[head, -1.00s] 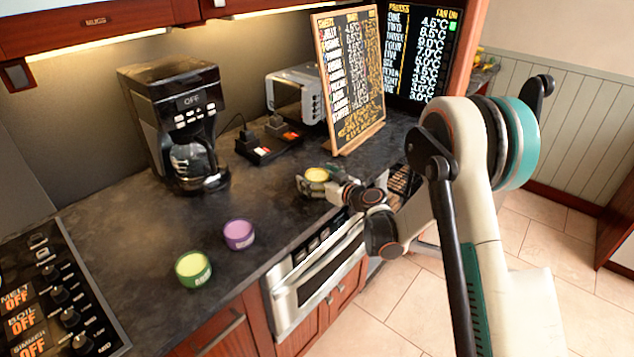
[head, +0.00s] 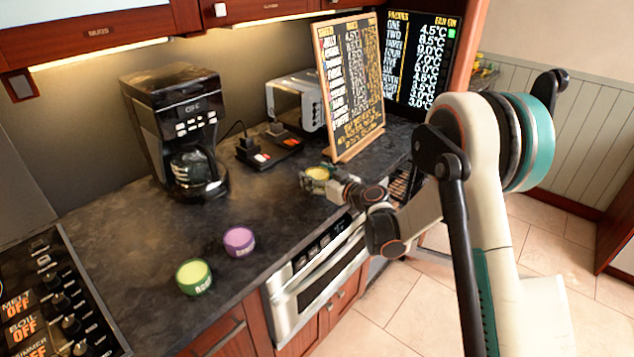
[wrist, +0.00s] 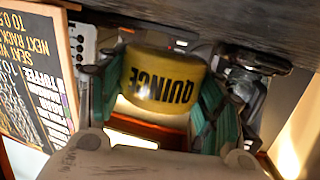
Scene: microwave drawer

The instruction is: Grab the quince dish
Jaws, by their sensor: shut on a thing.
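The quince dish (wrist: 162,82) is a round yellow dish with dark lettering that reads QUINCE, upside down in the wrist view. In the head view the dish (head: 318,173) is at the counter's front part, below the chalkboard. My gripper (wrist: 158,100) is shut on it, with a teal-padded finger against each side. In the head view my gripper (head: 317,183) reaches in from the right around the dish. Whether the dish touches the counter is hard to tell.
A purple dish (head: 239,241) and a green dish (head: 194,277) stand on the dark counter (head: 130,235) at left. A coffee maker (head: 178,130), toaster (head: 295,104) and chalkboard (head: 350,85) stand behind. A microwave drawer (head: 315,285) is below the front edge.

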